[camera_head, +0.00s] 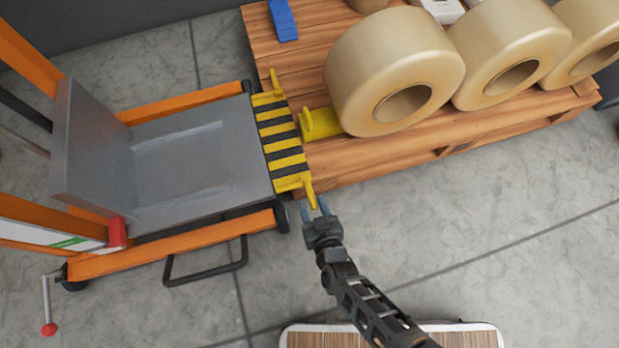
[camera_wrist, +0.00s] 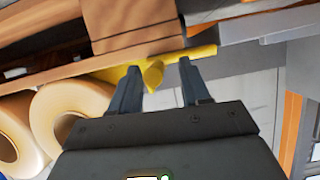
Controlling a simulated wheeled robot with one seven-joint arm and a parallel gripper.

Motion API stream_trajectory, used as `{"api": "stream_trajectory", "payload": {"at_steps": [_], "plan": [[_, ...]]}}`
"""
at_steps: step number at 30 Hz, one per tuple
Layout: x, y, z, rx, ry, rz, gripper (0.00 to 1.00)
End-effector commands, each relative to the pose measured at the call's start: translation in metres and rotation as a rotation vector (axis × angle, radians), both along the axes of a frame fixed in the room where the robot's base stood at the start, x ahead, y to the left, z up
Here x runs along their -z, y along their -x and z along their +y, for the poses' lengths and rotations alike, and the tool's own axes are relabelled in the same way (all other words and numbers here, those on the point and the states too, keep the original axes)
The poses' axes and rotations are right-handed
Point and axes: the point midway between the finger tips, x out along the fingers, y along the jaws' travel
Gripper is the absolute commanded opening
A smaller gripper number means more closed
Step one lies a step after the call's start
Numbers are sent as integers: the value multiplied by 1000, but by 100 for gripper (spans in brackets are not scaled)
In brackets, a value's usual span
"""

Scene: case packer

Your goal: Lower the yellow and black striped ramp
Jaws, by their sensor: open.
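The yellow and black striped ramp (camera_head: 281,141) lies between the grey platform of an orange lift cart and the wooden pallet, with its right edge beside or over the pallet's edge. It has a yellow tab at its top and another at its bottom corner. My gripper (camera_head: 316,208) is at the bottom tab, with its fingers apart. In the wrist view, a yellow part of the ramp (camera_wrist: 153,75) shows between and just beyond the open fingertips of my gripper (camera_wrist: 157,75). I cannot tell whether the fingers touch it.
The lift cart (camera_head: 185,252) stands left, with a red-knobbed crank (camera_head: 48,328) at its lower left. The wooden pallet (camera_head: 380,170) holds several tan rolls (camera_head: 385,55), a yellow block (camera_head: 320,124) and a blue item (camera_head: 283,20). Grey floor is clear at the lower right.

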Motion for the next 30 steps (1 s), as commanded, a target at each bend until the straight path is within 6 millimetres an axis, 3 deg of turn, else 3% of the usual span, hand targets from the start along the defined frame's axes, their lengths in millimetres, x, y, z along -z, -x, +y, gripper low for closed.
{"api": "stream_trajectory", "payload": {"at_steps": [3, 9, 30], "plan": [[-11, 17, -6, 1, 0, 0, 46], [-15, 31, -10, -1, -1, 0, 46], [-16, 35, -14, 2, -4, -1, 46]]}}
